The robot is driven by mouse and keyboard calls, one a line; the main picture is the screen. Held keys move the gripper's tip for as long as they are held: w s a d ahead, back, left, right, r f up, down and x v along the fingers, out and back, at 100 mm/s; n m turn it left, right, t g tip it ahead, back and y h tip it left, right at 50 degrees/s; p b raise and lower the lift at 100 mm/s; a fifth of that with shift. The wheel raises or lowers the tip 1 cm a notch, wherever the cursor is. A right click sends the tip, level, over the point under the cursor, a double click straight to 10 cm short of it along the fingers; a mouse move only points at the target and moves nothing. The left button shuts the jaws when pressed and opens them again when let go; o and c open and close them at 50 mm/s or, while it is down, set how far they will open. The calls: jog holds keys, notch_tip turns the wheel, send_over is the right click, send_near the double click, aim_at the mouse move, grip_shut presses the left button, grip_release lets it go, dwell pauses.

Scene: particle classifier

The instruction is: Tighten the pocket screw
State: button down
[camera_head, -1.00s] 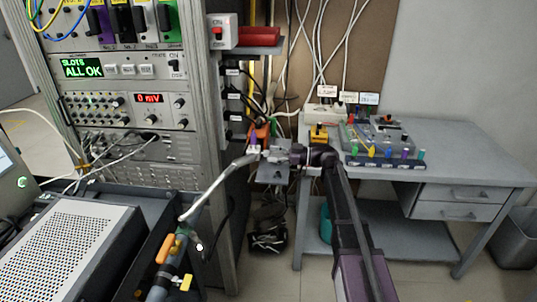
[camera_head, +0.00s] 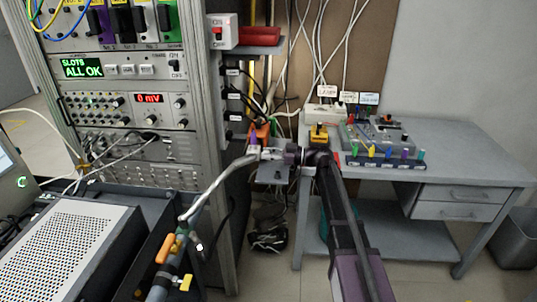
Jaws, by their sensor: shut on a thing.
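My gripper (camera_head: 268,154) reaches left from my arm, over a small grey ledge (camera_head: 273,174) between the rack and the desk. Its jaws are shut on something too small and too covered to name. The upper end of a curved grey tube (camera_head: 212,188) meets the fingertips, and I cannot tell whether the jaws hold it. An orange item (camera_head: 261,134) and a purple one (camera_head: 253,141) stand upright just behind the fingertips. I cannot make out the pocket screw in this view.
An instrument rack (camera_head: 130,120) stands at the left. A grey desk (camera_head: 470,165) at the right carries a panel with coloured handles (camera_head: 387,153) and a yellow-black item (camera_head: 319,133). A perforated grey box (camera_head: 75,245) fills the lower left. Cables hang behind the gripper.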

jog(key=shift+m, duration=1.5)
jog(key=shift+c, duration=2.2)
grip_release()
jog(key=d, duration=1.2)
jog(key=shift+s, duration=0.3)
